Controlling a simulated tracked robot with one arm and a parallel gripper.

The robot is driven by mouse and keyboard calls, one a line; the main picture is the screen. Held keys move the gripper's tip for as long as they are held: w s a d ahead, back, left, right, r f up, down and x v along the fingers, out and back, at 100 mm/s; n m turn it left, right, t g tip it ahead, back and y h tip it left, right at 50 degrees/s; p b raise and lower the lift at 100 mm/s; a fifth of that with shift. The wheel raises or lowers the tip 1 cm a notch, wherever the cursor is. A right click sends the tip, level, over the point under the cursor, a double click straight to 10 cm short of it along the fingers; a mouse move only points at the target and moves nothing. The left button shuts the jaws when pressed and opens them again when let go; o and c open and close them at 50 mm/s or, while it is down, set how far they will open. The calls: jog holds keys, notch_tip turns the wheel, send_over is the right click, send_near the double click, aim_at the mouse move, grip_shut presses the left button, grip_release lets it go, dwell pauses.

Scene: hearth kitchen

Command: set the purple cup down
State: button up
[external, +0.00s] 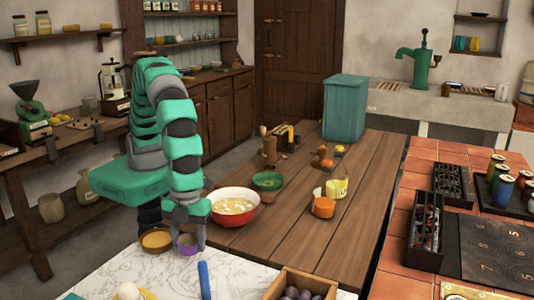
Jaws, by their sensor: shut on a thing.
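The purple cup (186,244) is at the low end of my arm, over or at the far edge of the white marble top (240,272). My gripper (186,228) points down and is shut on the purple cup. The fingers cover part of the cup, and I see its purple rim and side below them. It looks upright. I cannot tell whether its base touches the marble.
A mustard-coloured bowl (156,240) is close at the cup's left. A wooden crate (331,286) of dark round things is at right. A white-and-red bowl (235,219) is on the plank table (300,228) behind.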

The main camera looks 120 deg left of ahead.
aim_at(191, 252)
jog(key=shift+w+d+f, duration=0.1)
jog(key=shift+w+d, duration=0.15)
jog(key=shift+w, duration=0.15)
notch_tip(191, 252, down, 4)
jog(key=shift+r+b, duration=0.2)
jog(key=shift+b, duration=0.1)
jog(key=o, duration=1)
jog(key=shift+o, duration=0.2)
jog(key=shift+r, duration=0.1)
notch_tip(191, 252, up, 12)
jog(key=a+p, duration=0.1)
jog(key=shift+s+a, duration=0.2)
